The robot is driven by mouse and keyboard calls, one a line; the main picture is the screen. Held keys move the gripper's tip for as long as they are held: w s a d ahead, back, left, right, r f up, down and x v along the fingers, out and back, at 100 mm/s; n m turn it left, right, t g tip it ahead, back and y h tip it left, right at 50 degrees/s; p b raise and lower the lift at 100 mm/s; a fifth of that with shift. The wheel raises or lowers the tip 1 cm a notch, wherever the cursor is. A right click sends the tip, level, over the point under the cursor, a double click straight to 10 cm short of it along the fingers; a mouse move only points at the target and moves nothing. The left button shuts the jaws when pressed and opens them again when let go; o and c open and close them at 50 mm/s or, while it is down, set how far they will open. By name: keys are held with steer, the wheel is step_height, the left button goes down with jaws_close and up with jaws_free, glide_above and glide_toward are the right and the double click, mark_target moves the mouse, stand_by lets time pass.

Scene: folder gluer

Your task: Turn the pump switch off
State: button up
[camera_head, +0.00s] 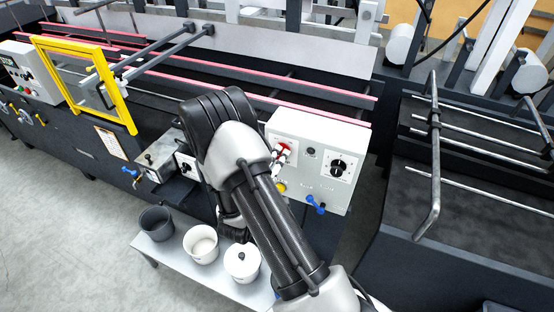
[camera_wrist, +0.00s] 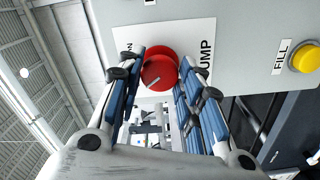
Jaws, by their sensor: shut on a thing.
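The pump switch is a round red knob (camera_wrist: 160,70) on a white plate lettered PUMP, in the upper middle of the wrist view. A slanted pale mark shows on its face. Part of a second label, seemingly ON, shows at the plate's left. My gripper (camera_wrist: 163,78) has its two blue-padded fingers on either side of the knob and is shut on it. In the head view the red of the switch (camera_head: 285,148) shows on the white control box (camera_head: 312,140), beside my arm. My arm hides most of the gripper there.
A yellow FILL button (camera_wrist: 307,59) sits right of the switch. The box also carries a black dial (camera_head: 338,168) and a blue-handled valve (camera_head: 316,206). Several pots stand on a low bench (camera_head: 172,262) beneath my arm. A yellow guard frame (camera_head: 118,90) stands at left.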

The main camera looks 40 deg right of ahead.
steer(key=o, duration=1.1)
steer(key=shift+c, duration=0.2)
steer(key=v, duration=1.2)
steer(key=shift+w, duration=0.1)
